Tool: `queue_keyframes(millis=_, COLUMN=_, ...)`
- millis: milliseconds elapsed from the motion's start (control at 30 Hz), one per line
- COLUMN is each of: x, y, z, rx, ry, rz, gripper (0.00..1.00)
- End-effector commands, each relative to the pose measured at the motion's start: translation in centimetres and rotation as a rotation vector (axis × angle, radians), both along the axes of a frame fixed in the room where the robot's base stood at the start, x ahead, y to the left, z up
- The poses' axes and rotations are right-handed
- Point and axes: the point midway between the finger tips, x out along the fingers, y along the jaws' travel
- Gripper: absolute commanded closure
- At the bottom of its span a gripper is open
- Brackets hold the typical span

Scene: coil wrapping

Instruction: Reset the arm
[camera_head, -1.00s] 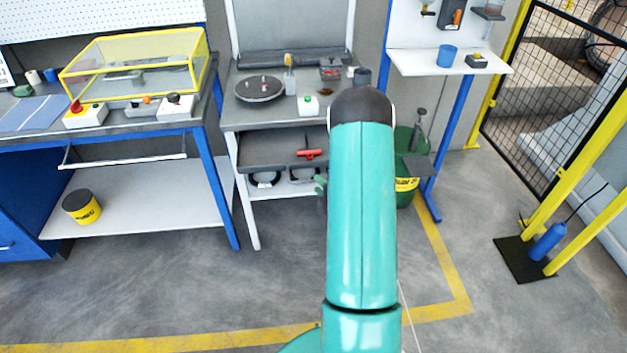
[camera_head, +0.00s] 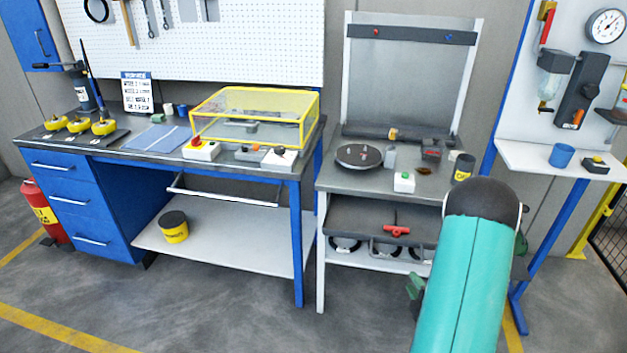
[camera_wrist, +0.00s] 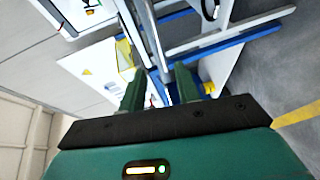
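My gripper (camera_wrist: 160,90) shows in the wrist view with two dark green fingers apart. I see nothing held between them. Behind the fingers are blue and grey frame bars and a white panel, seen at a slant. In the head view my teal arm rises at the lower right in front of the turntable bench, and a small green part shows at its left edge. The arm hides most of my gripper there.
A blue workbench (camera_head: 113,160) with a yellow-framed box (camera_head: 255,115) stands at left. A grey bench (camera_head: 335,183) carries a round turntable (camera_head: 358,156). A white shelf (camera_head: 535,160) holds a blue cup (camera_head: 561,155). A red extinguisher (camera_head: 45,212) stands far left. The front floor is clear.

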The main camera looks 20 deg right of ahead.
Motion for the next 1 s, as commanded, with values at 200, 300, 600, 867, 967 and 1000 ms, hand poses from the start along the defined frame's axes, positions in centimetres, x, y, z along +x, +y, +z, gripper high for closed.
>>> queue_keyframes(millis=200, x=0.9, y=0.1, z=0.8, rx=0.013, ry=0.014, rz=-0.006, gripper=0.68)
queue_keyframes(millis=300, x=2.6, y=0.3, z=2.5, rx=0.045, ry=0.044, rz=-0.024, gripper=0.68)
queue_keyframes(millis=600, x=7.6, y=3.4, z=10.2, rx=0.253, ry=0.157, rz=-0.159, gripper=0.68)
queue_keyframes(millis=867, x=8.4, y=8.8, z=16.9, rx=0.490, ry=0.221, rz=-0.305, gripper=0.68)
queue_keyframes(millis=967, x=7.7, y=11.4, z=19.3, rx=0.590, ry=0.245, rz=-0.361, gripper=0.68)
queue_keyframes(millis=1000, x=7.4, y=12.6, z=20.2, rx=0.633, ry=0.254, rz=-0.382, gripper=0.68)
